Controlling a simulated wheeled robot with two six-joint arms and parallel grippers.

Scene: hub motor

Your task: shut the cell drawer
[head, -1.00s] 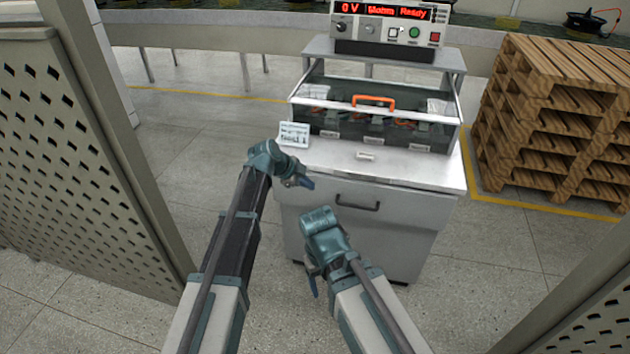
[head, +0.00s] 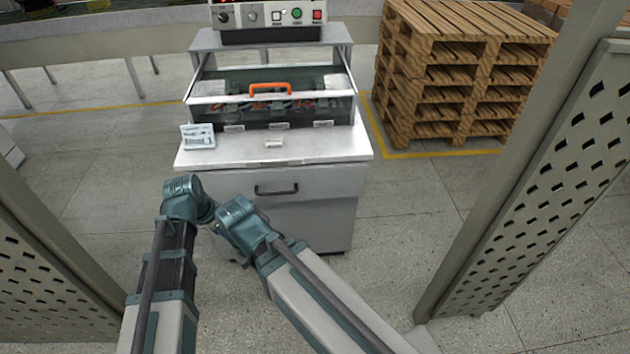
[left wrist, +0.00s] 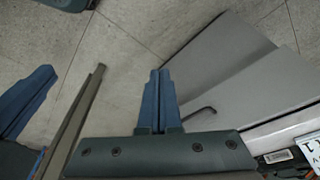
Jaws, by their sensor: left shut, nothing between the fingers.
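A white cabinet (head: 278,160) stands ahead of me in the head view. Its front panel (head: 320,188) carries a dark bar handle (head: 277,189); the handle also shows in the left wrist view (left wrist: 200,111). I cannot tell how far the drawer stands out. On top is a clear-walled cell box (head: 335,100) with an orange handle (head: 271,89). My left gripper (left wrist: 155,85) is shut and empty, apart from the front panel. In the head view its fingers are hidden behind the wrist. My right gripper (left wrist: 28,98) is near it; its jaw state is unclear.
A small printed card (head: 198,136) stands on the cabinet's left. A control box (head: 266,18) with buttons sits on the shelf behind. Stacked wooden pallets (head: 450,75) stand at right. Perforated panels flank me at left (head: 40,270) and right (head: 545,180). Floor before the cabinet is clear.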

